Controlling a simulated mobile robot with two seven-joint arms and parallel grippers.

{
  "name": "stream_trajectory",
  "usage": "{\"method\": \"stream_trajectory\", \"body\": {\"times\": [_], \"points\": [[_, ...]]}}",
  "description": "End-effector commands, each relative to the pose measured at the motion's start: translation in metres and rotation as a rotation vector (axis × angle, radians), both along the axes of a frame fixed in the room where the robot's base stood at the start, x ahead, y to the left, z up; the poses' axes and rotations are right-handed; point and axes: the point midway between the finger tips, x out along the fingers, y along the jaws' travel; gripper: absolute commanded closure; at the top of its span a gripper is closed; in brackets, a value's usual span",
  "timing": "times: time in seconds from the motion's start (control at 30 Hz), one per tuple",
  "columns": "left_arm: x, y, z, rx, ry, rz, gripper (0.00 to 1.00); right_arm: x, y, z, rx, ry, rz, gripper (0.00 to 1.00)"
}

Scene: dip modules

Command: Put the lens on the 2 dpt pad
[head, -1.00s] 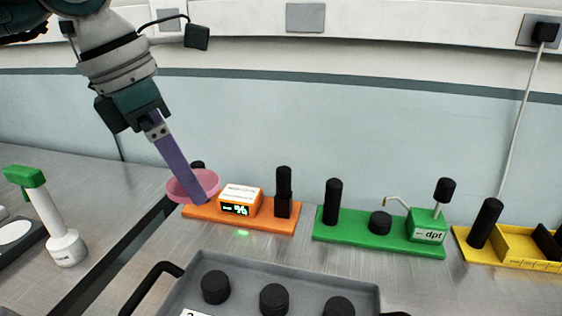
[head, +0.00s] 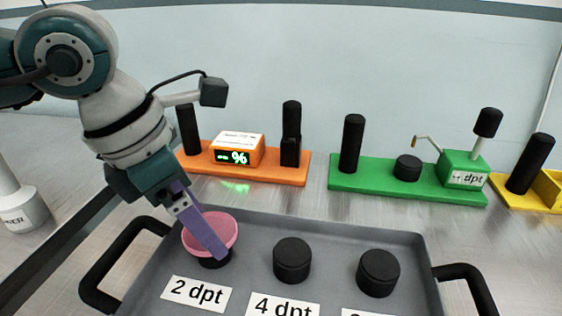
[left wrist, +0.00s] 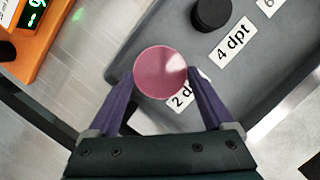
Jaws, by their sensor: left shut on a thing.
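The pink lens (head: 217,229) is a round translucent disc. My left gripper (head: 205,232) is shut on it, with one purple finger on each side of the lens, as the left wrist view (left wrist: 161,74) shows. In the head view the lens is over the black 2 dpt pad (head: 214,261), which is partly hidden beneath it. I cannot tell whether the lens touches the pad. The 2 dpt label (head: 196,293) lies in front of the pad on the grey tray (head: 330,226). My right gripper is not in view.
Two other black pads, one at the 4 dpt label (head: 292,260) and one further right (head: 378,273), stand on the tray. The tray has black side handles (head: 112,268). Behind it are an orange module (head: 277,176), a green module (head: 400,185) and a yellow module (head: 525,203).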

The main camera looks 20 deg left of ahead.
Motion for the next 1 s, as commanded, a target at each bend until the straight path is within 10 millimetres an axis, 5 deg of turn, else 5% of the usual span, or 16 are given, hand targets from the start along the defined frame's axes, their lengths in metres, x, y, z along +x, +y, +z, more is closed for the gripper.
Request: {"method": "stream_trajectory", "body": {"times": [0.33,0.37,0.5,0.83,1.0], "points": [[0.0,0.0,-0.004,0.001,-0.002,-0.001,0.67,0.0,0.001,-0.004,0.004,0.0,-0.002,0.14],[0.0,0.0,-0.004,0.001,-0.002,-0.001,0.14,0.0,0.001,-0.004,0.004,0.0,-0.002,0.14],[0.0,0.0,-0.003,0.001,-0.001,-0.001,0.0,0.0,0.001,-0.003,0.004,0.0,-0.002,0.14],[0.0,0.001,0.005,0.001,-0.002,0.0,0.0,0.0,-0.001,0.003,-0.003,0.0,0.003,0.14],[-0.008,0.006,0.034,0.003,-0.007,-0.002,0.0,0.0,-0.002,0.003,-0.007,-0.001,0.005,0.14]]}}
